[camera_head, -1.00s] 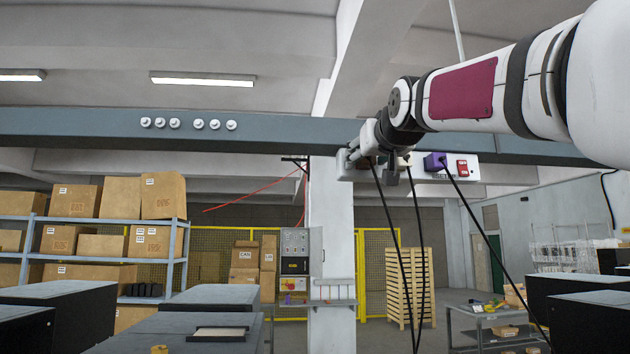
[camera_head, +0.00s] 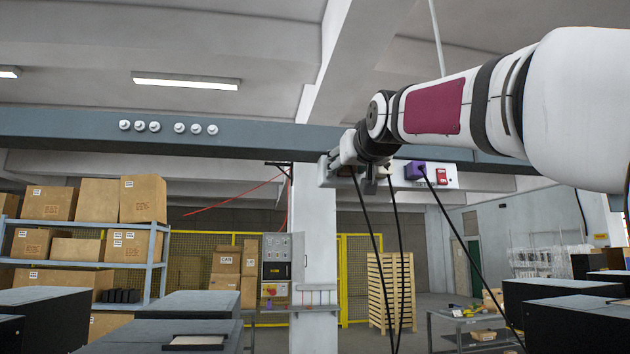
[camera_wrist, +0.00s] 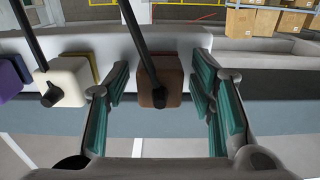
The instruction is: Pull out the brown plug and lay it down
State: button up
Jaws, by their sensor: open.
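In the wrist view the brown plug (camera_wrist: 173,88) sits on the pale socket strip (camera_wrist: 215,60), with a black cable coming from it. My gripper (camera_wrist: 160,92) is open, with its teal-padded fingers on either side of the plug and small gaps showing. In the head view my gripper (camera_head: 362,165) is up at the strip under the grey beam, and the brown plug is mostly hidden behind it. A cream plug (camera_wrist: 62,82) is seated just left of the brown one in the wrist view. A purple plug (camera_head: 415,171) is farther along the strip.
Black cables hang from the plugs; the brown plug's cable (camera_head: 372,225) hangs below my gripper. A red switch (camera_head: 441,175) is on the strip. A grey cart (camera_head: 468,322) stands lower right, and dark machine cabinets (camera_head: 190,304) stand lower left.

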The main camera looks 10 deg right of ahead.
grip_shut()
jog(key=shift+s+b, duration=0.7)
jog(key=shift+s, duration=2.25)
